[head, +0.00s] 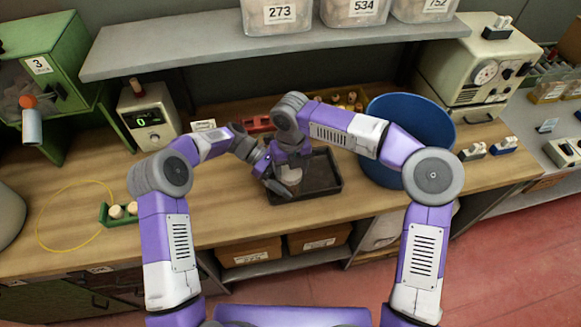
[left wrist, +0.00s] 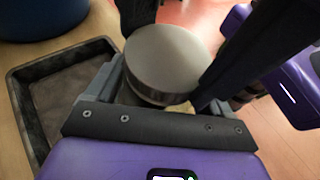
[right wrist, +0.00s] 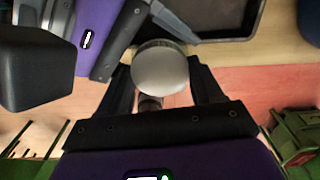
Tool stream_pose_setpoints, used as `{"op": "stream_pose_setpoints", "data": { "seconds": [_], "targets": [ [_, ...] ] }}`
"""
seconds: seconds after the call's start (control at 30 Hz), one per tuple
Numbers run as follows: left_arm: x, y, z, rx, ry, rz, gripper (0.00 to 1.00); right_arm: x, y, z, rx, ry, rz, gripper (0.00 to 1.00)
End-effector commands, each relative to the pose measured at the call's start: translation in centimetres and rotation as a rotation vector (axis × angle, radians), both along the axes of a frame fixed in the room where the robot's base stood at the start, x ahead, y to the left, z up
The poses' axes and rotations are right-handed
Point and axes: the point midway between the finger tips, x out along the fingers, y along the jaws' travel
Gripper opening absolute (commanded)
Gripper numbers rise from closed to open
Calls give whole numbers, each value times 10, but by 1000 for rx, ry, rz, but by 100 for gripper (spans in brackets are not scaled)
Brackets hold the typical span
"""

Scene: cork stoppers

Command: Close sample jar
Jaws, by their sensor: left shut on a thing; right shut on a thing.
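The sample jar's round pale grey lid (head: 290,175) shows between my two grippers in the head view, over the front left of the dark tray. In the left wrist view the lid (left wrist: 168,60) sits over the jar (left wrist: 130,95), a glassy body with beige tones, mostly hidden. My left gripper (head: 274,181) is shut around the jar from the left. My right gripper (head: 291,163) is shut on the lid, which also shows between its dark fingers in the right wrist view (right wrist: 160,68). Whether lid and jar rim touch flush cannot be told.
The dark tray (head: 330,184) lies beneath and beside the grippers. A blue bin (head: 408,115) stands right of it. A shelf (head: 200,52) overhangs the back.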

Motion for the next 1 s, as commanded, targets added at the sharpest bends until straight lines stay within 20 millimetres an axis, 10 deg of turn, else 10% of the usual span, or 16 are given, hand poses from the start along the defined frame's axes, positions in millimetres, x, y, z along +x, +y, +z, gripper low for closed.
{"op": "stream_pose_setpoints", "data": {
  "seconds": [0.1,0.13,0.3,1.0],
  "targets": [
    [0,0,0,0,1,-2,0,1,-1,0,-2,-2,-1,29],
    [0,0,0,0,1,-2,0,1,-1,0,-2,-2,-1,69],
    [0,0,0,-1,1,-1,0,1,-1,0,-1,-1,0,91],
    [0,0,0,-1,0,-1,0,0,0,46,3,-1,3,91]
  ]
}}
